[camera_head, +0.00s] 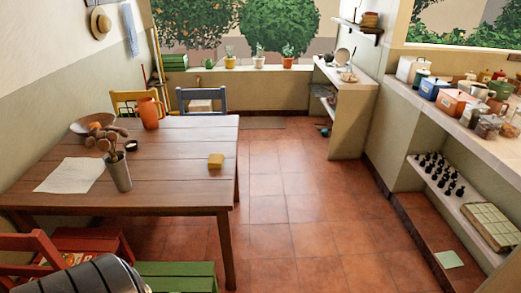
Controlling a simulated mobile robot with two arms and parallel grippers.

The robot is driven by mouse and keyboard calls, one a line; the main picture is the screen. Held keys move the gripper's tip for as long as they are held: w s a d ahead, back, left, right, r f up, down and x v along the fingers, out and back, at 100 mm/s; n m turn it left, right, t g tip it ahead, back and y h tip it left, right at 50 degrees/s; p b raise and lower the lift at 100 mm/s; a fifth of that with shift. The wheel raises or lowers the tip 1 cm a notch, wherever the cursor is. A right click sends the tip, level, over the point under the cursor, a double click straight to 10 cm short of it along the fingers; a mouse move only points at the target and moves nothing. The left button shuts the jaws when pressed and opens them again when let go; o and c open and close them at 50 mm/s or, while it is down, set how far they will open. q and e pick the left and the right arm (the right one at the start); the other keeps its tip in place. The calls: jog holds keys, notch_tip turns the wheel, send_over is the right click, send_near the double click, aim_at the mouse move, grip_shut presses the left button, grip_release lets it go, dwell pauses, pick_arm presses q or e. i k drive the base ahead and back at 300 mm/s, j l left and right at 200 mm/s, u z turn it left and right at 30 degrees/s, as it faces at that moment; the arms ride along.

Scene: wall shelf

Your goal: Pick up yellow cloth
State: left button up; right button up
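A folded, pale yellow checked cloth (489,226) lies on the lower wall shelf (462,203) at the right, near the shelf's front end. A small flat pale yellow-green square (448,259) lies lower down, on the reddish ledge below that shelf; I cannot tell whether it is cloth or paper. A small yellow block (216,161), like a sponge, sits on the wooden table. Neither of my grippers is in view.
The wooden table (168,193) fills the left, with a green bench (178,277) at its near side. Several dark bottle-like pieces (440,175) stand on the lower shelf behind the checked cloth. The tiled floor (300,215) between table and shelf is clear.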

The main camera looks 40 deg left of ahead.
aim_at(216, 161)
jog(key=i+l+u, duration=0.2)
jog(key=i, duration=0.3)
jog(key=i+l+u, duration=0.15)
jog(key=i, duration=0.4)
